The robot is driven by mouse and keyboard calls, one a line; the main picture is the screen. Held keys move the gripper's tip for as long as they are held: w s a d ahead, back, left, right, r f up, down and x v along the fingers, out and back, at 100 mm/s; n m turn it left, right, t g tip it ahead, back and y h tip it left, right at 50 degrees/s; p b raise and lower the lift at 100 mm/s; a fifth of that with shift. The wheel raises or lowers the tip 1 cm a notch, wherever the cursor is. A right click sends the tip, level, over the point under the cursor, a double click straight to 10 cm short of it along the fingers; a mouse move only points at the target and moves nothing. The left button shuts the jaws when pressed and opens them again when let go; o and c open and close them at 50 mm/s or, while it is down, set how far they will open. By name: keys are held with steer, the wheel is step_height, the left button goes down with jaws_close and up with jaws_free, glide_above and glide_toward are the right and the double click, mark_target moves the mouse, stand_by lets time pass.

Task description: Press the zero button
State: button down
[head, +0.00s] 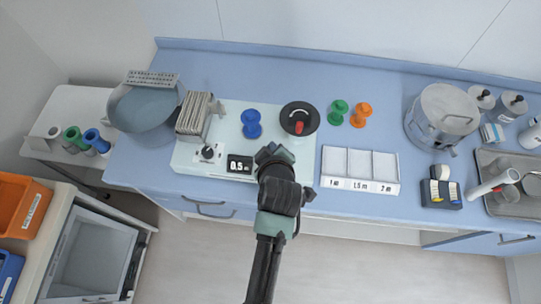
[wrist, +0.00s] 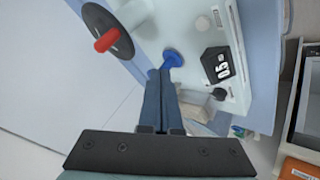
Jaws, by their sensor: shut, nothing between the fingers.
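A pale bench device (head: 227,120) stands on the blue counter, with a dark display (head: 240,164) reading 0.5. In the wrist view the display (wrist: 215,65) sits between a dark knob (wrist: 218,94) and a round pale button (wrist: 203,23). No zero marking is legible on the pale button; my arm hides that spot in the head view. My gripper (head: 268,152) is shut and empty above the device's front part. In the wrist view its fingertips (wrist: 160,72) appear beside the blue spool (wrist: 172,58); contact cannot be told.
A dark disc with a red handle (head: 299,127) stands at the device's right end. A rack of plates (head: 198,116) is at its left. Green (head: 338,112) and orange spools (head: 361,114) and a white three-compartment tray (head: 360,168) stand right of it.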

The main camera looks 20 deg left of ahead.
steer(key=shift+f+b, duration=3.75)
steer(key=shift+f, duration=0.6)
steer(key=shift+f, duration=0.1)
steer(key=shift+f+b, duration=0.3)
steer(key=shift+f+b, duration=0.35)
steer(key=shift+f, duration=0.15)
steer(key=shift+r, duration=0.15)
steer(key=shift+r+p, duration=0.75)
steer(key=shift+p, duration=0.05)
step_height(320, 180, up, 5)
steer(key=p, duration=0.4)
